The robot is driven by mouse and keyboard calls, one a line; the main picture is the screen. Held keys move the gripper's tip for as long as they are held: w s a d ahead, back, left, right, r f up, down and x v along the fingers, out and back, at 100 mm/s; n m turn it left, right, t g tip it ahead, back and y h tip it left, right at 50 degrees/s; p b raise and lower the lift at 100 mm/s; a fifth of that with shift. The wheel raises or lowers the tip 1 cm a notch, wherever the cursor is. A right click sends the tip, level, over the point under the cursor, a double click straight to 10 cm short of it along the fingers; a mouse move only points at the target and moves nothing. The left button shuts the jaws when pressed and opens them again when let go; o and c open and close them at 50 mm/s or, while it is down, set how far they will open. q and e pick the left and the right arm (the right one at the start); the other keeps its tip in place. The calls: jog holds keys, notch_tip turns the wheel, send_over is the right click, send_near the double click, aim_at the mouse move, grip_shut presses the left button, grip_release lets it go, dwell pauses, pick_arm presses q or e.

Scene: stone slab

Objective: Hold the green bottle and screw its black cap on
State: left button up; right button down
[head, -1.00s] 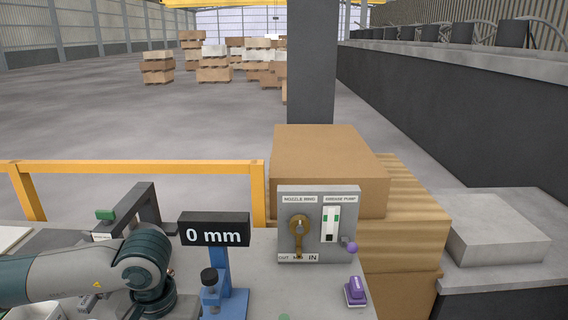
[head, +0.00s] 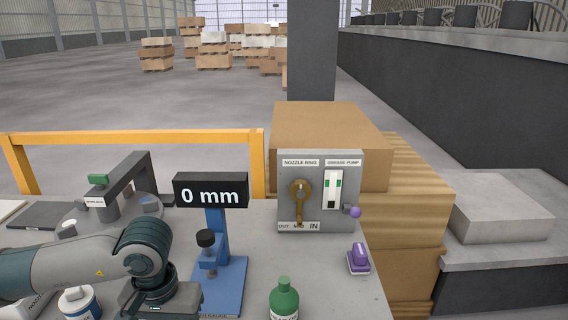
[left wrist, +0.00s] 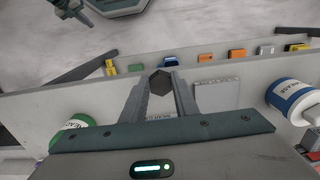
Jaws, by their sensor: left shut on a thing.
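The green bottle (head: 284,300) stands upright at the bottom of the head view, its lower part cut off. Its top is green, with no black cap on it. In the left wrist view a green and white bottle (left wrist: 76,131) shows at the lower left, partly behind my gripper body. My left gripper (left wrist: 160,78) is shut on a small dark hexagonal piece (left wrist: 160,85), which looks like the black cap. In the head view my left arm is left of the bottle, and its fingertips are hidden. My right gripper is not in view.
A blue gauge stand (head: 230,275) with a 0 mm display (head: 210,191) stands behind the left arm's end. A grey panel (head: 320,205) with a lever and a purple item (head: 359,259) are at right. A blue-white grease bottle (left wrist: 291,100) is at the wrist view's right.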

pick_arm(q)
jog(key=shift+w+r, duration=0.1)
jog(key=w+d+r+n, duration=0.5)
jog(key=d+r+n, duration=0.1)
jog(key=d+r, duration=0.4)
jog(key=w+d+r+n, duration=0.4)
jog(key=d+r+n, duration=0.2)
jog(key=d+r, duration=0.5)
jog(key=shift+w+r, duration=0.35)
jog(key=shift+r, duration=0.3)
jog(key=shift+f, duration=2)
